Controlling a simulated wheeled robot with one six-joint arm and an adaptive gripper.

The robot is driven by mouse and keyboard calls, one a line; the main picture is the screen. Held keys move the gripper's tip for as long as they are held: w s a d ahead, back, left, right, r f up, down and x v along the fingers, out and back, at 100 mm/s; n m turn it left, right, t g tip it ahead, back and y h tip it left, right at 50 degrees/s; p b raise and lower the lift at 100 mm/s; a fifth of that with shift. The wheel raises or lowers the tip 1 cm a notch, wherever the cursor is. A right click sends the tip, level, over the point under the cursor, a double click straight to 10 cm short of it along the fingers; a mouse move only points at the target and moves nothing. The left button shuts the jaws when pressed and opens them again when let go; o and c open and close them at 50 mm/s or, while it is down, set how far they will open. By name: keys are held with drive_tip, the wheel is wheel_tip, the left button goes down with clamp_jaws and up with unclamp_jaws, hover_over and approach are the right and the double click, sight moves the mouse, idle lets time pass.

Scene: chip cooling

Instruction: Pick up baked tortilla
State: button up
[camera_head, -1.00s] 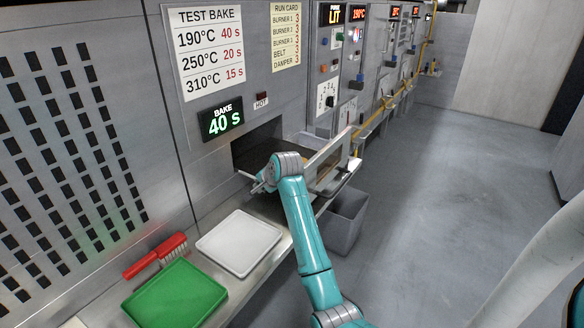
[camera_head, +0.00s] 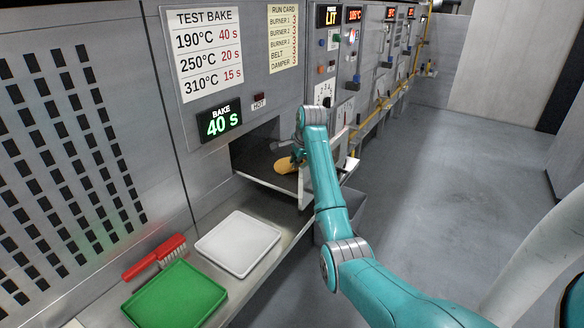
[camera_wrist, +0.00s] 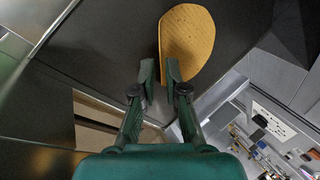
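The baked tortilla (camera_head: 285,167) is a flat golden-tan piece on the dark surface of the open bake compartment (camera_head: 258,157). In the wrist view the tortilla (camera_wrist: 190,38) lies just beyond and to the right of my fingertips. My gripper (camera_head: 297,158) is beside the tortilla at the compartment's opening. My arm hides part of the opening in the head view.
A white tray (camera_head: 238,244) and a green tray (camera_head: 174,296) stand on the metal shelf, with a red brush (camera_head: 156,258) beside them. The display reads "BAKE 40 S" (camera_head: 221,121). A grey bin (camera_head: 350,204) is partly hidden behind my arm. The floor at right is clear.

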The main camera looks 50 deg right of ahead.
sight(293, 175)
drive_tip(key=shift+d+x, duration=0.1)
drive_tip(key=shift+x, duration=1.3)
drive_tip(key=shift+d+x, duration=0.15)
drive_tip(key=shift+x, duration=1.3)
clamp_jaws()
drive_tip(key=shift+r, duration=0.15)
